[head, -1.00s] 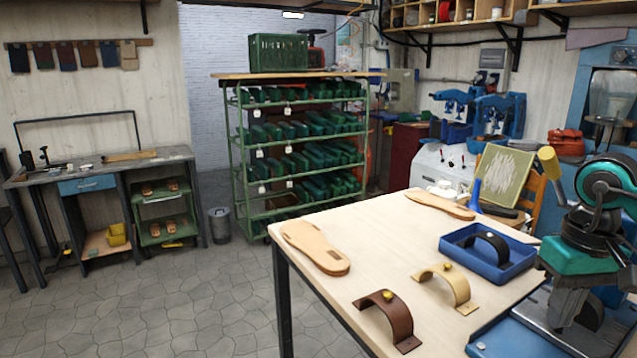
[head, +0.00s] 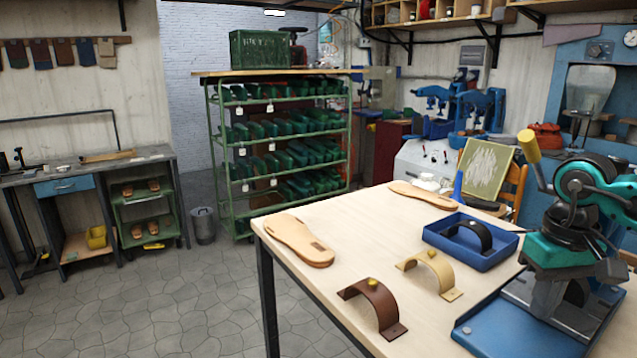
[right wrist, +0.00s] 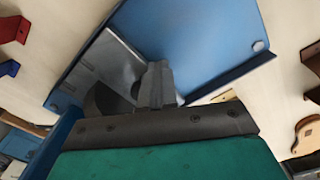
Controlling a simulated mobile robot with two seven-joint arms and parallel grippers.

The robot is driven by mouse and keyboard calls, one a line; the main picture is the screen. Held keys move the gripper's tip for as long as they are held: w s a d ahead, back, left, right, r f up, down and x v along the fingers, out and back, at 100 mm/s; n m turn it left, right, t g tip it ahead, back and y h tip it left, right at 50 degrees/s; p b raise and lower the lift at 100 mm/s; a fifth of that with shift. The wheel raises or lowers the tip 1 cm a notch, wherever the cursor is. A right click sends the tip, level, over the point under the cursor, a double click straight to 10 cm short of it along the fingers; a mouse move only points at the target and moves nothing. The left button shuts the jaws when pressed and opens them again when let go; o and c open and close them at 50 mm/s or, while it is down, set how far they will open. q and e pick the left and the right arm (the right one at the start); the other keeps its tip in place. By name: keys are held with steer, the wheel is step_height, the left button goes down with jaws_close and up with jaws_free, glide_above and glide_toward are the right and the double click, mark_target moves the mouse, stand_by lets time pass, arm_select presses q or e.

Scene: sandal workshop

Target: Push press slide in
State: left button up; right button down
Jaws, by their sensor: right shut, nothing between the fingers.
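The press stands at the right of the table, with a blue base (head: 500,335) and a lever ending in a yellow knob (head: 527,143). A grey metal plate that looks like its slide (right wrist: 115,62) lies on the blue base, which also fills the top of the right wrist view (right wrist: 195,40). My right gripper (head: 543,310) points down over the base, its fingers shut and empty. In the right wrist view its fingers (right wrist: 157,75) are close beside the plate; I cannot tell whether they touch. My arm hides much of the press. My left gripper is not in view.
The wooden table (head: 340,270) holds a brown strap (head: 375,302), a tan strap (head: 437,272), a blue tray (head: 475,255) with a black strap, and two soles, one nearer (head: 298,240) and one farther (head: 424,195).

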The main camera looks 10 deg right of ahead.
steer(key=shift+w+d, duration=0.25)
steer(key=shift+d, duration=0.2)
step_height(320, 180, up, 7)
steer(key=p, duration=0.5)
steer(key=shift+s+a+p, duration=0.2)
steer(key=shift+a+p, duration=0.1)
steer(key=shift+p, duration=0.1)
